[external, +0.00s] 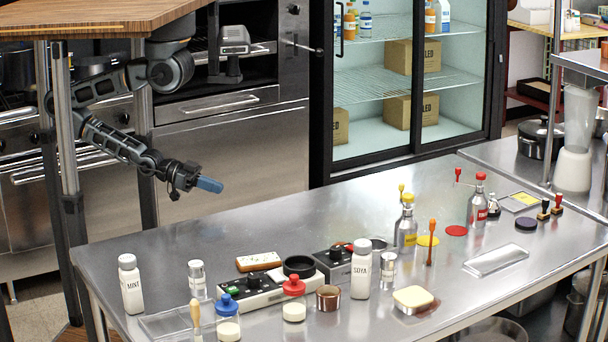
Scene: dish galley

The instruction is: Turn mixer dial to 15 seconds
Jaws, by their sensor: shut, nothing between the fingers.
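My gripper (210,185) has blue fingers and is shut and empty. It hangs in the air behind the far left edge of the steel counter (150,240), apart from everything on it. I cannot tell which part is the mixer dial, nor read any setting.
A wooden tabletop (90,18) overhangs my arm. The counter's far left part is clear.

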